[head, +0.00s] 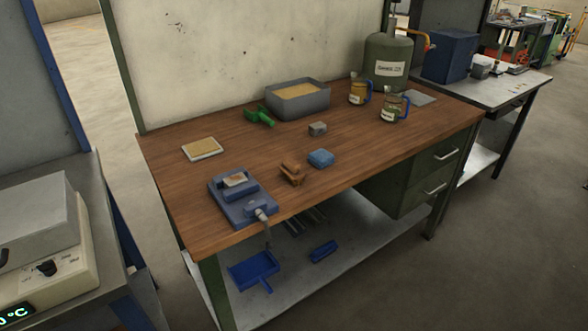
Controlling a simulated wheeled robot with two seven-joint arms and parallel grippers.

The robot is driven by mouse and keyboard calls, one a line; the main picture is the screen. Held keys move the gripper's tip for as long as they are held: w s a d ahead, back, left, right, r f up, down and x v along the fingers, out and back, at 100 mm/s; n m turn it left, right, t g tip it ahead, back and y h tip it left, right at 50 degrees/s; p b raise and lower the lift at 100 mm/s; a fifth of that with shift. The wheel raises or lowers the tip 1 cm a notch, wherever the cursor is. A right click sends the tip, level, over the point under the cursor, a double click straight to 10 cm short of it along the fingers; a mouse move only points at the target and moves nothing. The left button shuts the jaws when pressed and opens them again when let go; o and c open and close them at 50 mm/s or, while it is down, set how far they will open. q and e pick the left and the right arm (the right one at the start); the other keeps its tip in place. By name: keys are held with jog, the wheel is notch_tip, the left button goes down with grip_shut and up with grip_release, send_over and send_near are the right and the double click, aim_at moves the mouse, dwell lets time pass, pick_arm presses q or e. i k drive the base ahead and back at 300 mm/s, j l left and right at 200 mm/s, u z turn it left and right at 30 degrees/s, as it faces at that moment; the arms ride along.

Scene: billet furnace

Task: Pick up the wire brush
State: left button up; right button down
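I cannot make out a wire brush for certain. A small brown wooden-looking item (292,174) lies near the front middle of the wooden workbench (400,140); its shape is too small to read clearly. A blue block (321,158) lies just right of it, and a small grey block (318,129) lies behind. A green tool (259,117) lies left of a grey bin. On the lower shelf (290,285) are a blue dustpan (253,271) and a small dark blue item (323,251), perhaps a brush. Neither of my grippers is in view.
A blue device (240,201) stands at the bench's front left, with a shallow tray (202,148) behind. The grey bin (298,101), two mugs (359,93) (391,109) and a green tank (387,63) stand at the back. The bench's right front is clear.

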aim_at(290, 170)
jog(key=i+l+u, duration=0.1)
jog(key=u, duration=0.25)
jog(key=l+u, duration=0.15)
jog(key=u, duration=0.2)
jog(key=i+l+u, duration=0.15)
jog(key=l, duration=0.25)
jog(key=i+l+u, duration=0.2)
jog(key=l, duration=0.25)
jog(key=l+u, duration=0.15)
jog(key=l, duration=0.25)
jog(key=i+l, duration=0.1)
jog(key=l, duration=1.4)
jog(key=i+u, duration=0.05)
jog(key=i, duration=0.05)
